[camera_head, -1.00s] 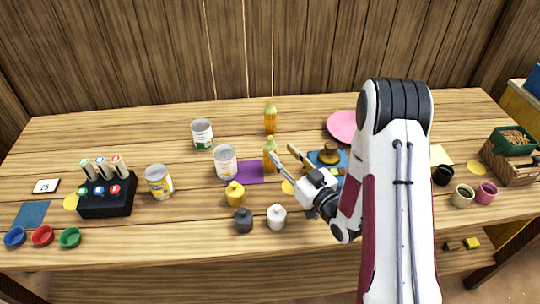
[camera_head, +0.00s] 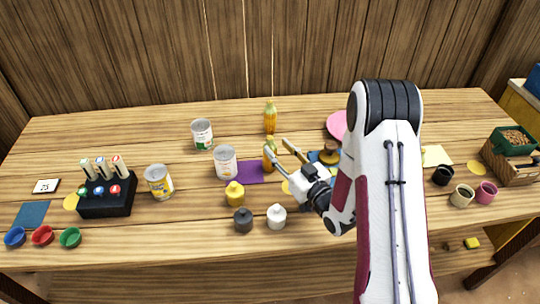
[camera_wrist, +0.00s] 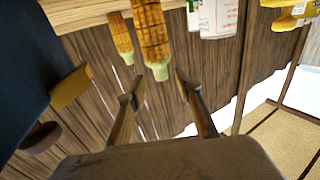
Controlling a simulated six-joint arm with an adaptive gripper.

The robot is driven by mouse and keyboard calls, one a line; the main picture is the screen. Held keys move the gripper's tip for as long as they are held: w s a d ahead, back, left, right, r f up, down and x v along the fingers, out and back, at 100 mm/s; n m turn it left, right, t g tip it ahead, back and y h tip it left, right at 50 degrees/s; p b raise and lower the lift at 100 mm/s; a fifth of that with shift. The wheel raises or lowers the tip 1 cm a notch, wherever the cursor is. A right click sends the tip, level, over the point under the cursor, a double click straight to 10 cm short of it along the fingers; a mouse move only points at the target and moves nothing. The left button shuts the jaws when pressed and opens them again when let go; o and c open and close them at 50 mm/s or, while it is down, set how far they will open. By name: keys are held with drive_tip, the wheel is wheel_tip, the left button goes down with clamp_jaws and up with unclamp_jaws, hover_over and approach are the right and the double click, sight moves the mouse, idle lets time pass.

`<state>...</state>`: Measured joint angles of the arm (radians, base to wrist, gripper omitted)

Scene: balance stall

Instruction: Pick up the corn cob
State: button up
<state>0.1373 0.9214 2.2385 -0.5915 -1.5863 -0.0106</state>
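One yellow corn cob (camera_head: 269,161) with a green end stands on the table beside my gripper (camera_head: 277,146), partly hidden by a finger. Another corn cob (camera_head: 270,119) stands farther back, near the wall. In the wrist view, the larger, nearer cob (camera_wrist: 152,35) lies just beyond the fingertips (camera_wrist: 154,86), its green end close to the gap between them. The farther cob (camera_wrist: 121,40) shows next to it. My gripper is open, with nothing between its fingers.
White-labelled cans (camera_head: 225,163) and a yellow weight (camera_head: 235,194) stand left of the gripper. A purple mat (camera_head: 250,172) lies beside the near cob. A pink plate (camera_head: 337,124) and a brown round object (camera_head: 329,152) are to the right.

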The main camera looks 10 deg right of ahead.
sight(272, 143)
drive_tip(key=shift+w+a, duration=0.1)
drive_tip(key=shift+x, duration=2.45)
drive_tip(key=shift+f, duration=0.1)
clamp_jaws()
